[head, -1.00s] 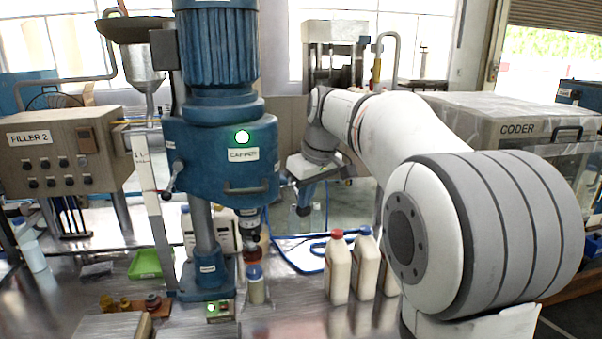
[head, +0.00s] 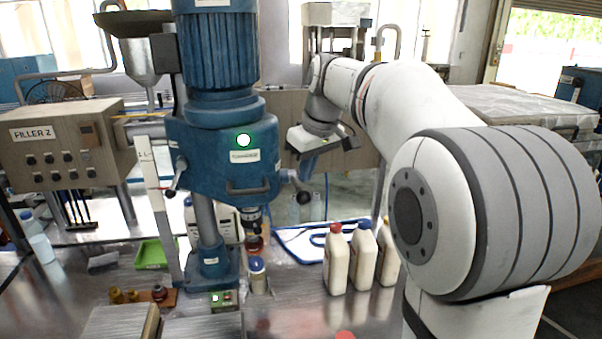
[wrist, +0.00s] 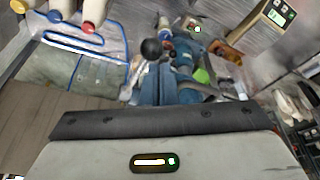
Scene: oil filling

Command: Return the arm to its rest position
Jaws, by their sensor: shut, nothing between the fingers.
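My gripper (head: 306,166) hangs at the end of my raised, bent arm in the head view. It is just right of the blue capping machine (head: 222,155), above the work table, and appears empty. Its fingertips are small and hard to make out. In the wrist view the gripper's grey housing (wrist: 160,150) fills the lower part. The capper's black lever knob (wrist: 151,48) shows beyond it; whether they touch cannot be told.
A blue-capped bottle (head: 257,277) stands at the capper's base. Several white bottles (head: 337,262), one red-capped, stand right of it by a blue-edged tray (head: 300,240). A green tray (head: 152,254) and the FILLER 2 box (head: 65,150) are at left.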

